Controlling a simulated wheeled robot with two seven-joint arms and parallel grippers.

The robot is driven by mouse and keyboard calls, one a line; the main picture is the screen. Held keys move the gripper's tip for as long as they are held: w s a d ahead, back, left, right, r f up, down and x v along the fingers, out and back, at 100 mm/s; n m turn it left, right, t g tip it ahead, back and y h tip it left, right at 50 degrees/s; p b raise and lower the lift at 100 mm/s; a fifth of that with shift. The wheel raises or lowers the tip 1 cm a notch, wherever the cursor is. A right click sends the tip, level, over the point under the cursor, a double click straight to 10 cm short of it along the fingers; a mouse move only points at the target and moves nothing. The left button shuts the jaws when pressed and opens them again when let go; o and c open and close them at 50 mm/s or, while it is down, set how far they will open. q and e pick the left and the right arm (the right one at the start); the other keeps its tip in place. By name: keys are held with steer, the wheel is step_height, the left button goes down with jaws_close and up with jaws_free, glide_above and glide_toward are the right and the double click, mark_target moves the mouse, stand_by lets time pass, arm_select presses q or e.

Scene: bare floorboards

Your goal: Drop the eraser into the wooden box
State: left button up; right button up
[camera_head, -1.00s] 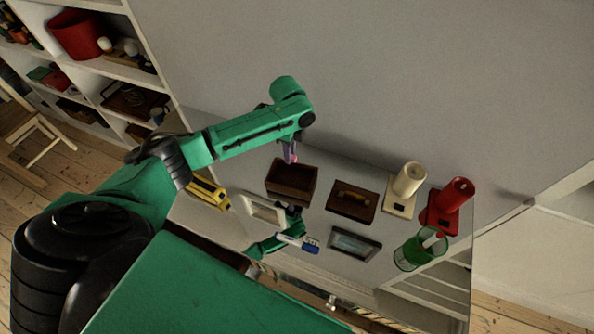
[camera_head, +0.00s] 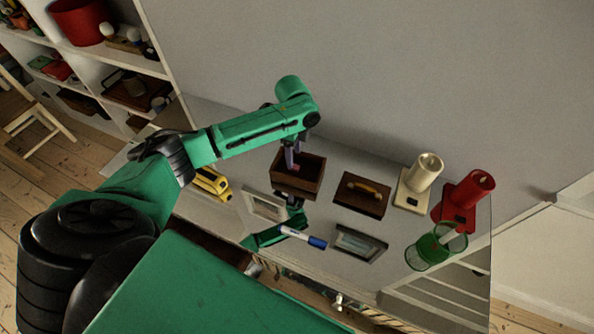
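The wooden box (camera_head: 307,189) is dark brown and open-topped, near the middle of the white surface. My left gripper (camera_head: 292,158) points down over the box, its tips at or just inside the opening. A small purple and pinkish-red piece, seemingly the eraser (camera_head: 296,168), shows at the fingertips. The gripper looks shut on it, though the fingers are small and dark here. Whether it touches the box floor is hidden.
A dark lid with a yellowish handle (camera_head: 367,187) lies right of the box. Cream (camera_head: 424,172) and red (camera_head: 474,188) cylinders stand farther right, near a green mesh cup (camera_head: 436,247). A blue-and-white marker (camera_head: 303,237) and frames lie in front. A yellow tool (camera_head: 212,183) lies left.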

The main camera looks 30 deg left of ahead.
arm_select(q)
step_height(320, 180, up, 15)
steer(key=b, duration=0.1)
steer(key=shift+f+b, duration=0.2)
steer(key=shift+b, duration=0.15)
